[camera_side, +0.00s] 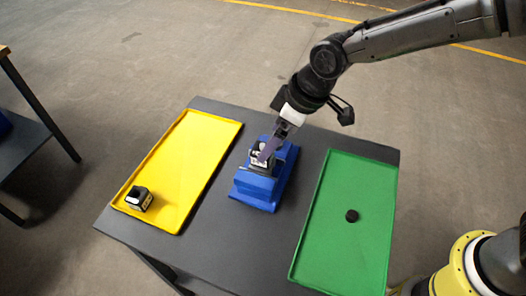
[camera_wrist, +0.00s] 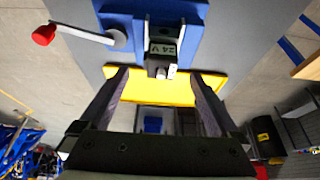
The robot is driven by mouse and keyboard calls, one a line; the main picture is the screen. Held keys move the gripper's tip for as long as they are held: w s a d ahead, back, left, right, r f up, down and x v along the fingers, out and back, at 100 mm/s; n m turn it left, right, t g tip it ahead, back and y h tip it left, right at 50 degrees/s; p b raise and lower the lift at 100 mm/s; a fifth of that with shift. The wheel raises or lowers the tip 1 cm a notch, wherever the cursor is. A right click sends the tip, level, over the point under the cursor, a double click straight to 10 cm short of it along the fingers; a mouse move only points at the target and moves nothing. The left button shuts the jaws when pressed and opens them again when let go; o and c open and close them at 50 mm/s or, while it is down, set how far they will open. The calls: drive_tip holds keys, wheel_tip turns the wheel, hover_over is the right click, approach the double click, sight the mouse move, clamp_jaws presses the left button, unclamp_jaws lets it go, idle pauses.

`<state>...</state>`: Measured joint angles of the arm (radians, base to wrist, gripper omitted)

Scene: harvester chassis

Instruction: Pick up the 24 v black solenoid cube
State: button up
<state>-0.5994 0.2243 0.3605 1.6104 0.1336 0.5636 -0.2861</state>
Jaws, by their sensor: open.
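The black solenoid cube marked 24 V (camera_wrist: 163,50) sits in the blue fixture (camera_wrist: 190,14), just ahead of my fingertips in the wrist view. In the side view the fixture (camera_side: 258,189) stands mid-table, and the cube on it is mostly hidden by my fingers. My gripper (camera_side: 265,155) reaches down over the top of the fixture. In the wrist view my gripper (camera_wrist: 160,76) is open, with one finger to each side of the cube's line and clear gaps. I cannot tell whether the fingertips are level with the cube.
A yellow tray (camera_side: 203,128) on the left holds another black cube (camera_side: 139,199). A green tray (camera_side: 340,255) on the right holds a small black round piece (camera_side: 352,215). A grey lever with a red knob (camera_wrist: 43,35) sticks out beside the fixture in the wrist view.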

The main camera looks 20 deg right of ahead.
sight(255, 152)
drive_tip(key=shift+x, duration=2.65)
drive_tip(key=shift+w+a+r, duration=0.15)
clamp_jaws()
